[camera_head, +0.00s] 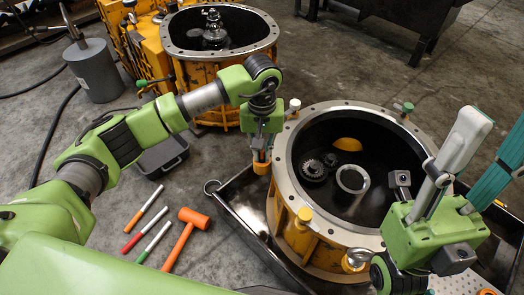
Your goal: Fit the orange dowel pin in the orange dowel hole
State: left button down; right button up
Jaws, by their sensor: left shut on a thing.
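My left gripper (262,147) points down beside the left rim of the large near housing (286,170). It is shut on a small orange piece, which looks like the orange dowel pin (262,157) and shows only in part between and below the fingers. I cannot tell whether the pin touches the rim. The orange dowel hole cannot be made out; the gripper may cover it.
The housing stands in a dark tray (240,215), with gears (313,167) inside. White (294,104), green (407,107) and yellow (305,214) pieces stand at its rim. An orange mallet (185,238) and markers (145,230) lie on the floor. Another housing (270,45) stands behind.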

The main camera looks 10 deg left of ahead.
pick_arm(q)
jog(key=shift+f, duration=0.2)
dwell(0.6)
jog(key=c, duration=2)
grip_release()
notch_tip(320, 180, up, 12)
jog(key=shift+r, duration=0.1)
